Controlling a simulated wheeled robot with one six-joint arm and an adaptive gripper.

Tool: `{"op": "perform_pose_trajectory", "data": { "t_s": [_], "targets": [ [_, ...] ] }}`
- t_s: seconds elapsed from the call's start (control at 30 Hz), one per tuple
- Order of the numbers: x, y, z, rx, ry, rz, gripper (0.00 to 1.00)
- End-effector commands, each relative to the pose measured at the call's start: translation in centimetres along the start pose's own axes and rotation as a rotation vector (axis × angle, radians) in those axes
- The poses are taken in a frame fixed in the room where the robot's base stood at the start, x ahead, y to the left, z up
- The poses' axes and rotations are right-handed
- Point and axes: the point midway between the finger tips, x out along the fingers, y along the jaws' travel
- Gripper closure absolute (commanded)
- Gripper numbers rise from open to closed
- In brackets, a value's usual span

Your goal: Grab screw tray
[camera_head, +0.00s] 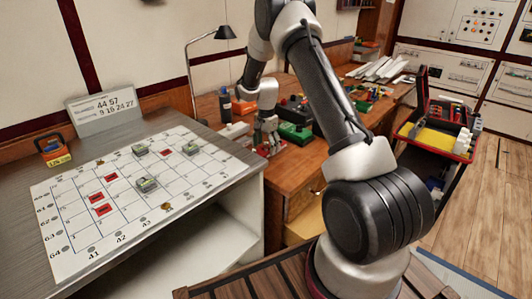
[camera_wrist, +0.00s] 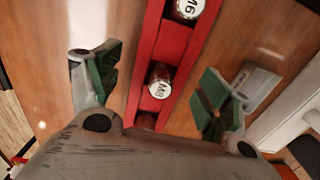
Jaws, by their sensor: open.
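The screw tray (camera_wrist: 141,75) is a long red tray holding round pots with white lids marked M6 (camera_wrist: 188,8) and M8 (camera_wrist: 160,84). It runs up the middle of the wrist view, on brown wood. My gripper (camera_wrist: 158,80) is open, with one green-padded finger on each side of the tray and visible gaps between them. In the head view, my gripper (camera_head: 267,140) points down at the wooden desk, and only a little red of the tray shows by its fingertips. My gripper hides the tray's near end.
A grey-white block (camera_wrist: 261,87) lies beside the right finger. Green and dark items (camera_head: 294,132) stand right of my gripper. A desk lamp (camera_head: 224,33) and dark bottle (camera_head: 225,103) stand behind. The grid board (camera_head: 120,225) lies on the left-hand table.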

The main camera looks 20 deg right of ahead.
Motion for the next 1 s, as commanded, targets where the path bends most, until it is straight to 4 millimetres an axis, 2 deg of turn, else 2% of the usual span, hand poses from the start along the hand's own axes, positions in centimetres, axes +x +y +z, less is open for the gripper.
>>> {"op": "perform_pose_trajectory", "data": {
  "t_s": [0.1,0.33,0.63,0.87,1.0],
  "targets": [
    [1.5,0.0,0.0,0.0,0.0,0.001,0.21],
    [1.6,-0.1,0.0,-0.001,0.001,-0.002,0.23],
    [1.6,-0.1,0.0,-0.001,0.001,-0.001,0.78],
    [1.4,-0.1,-0.1,-0.001,0.001,-0.003,0.78],
    [-0.1,-0.2,-0.1,-0.001,0.003,-0.006,0.78]
  ]
}}
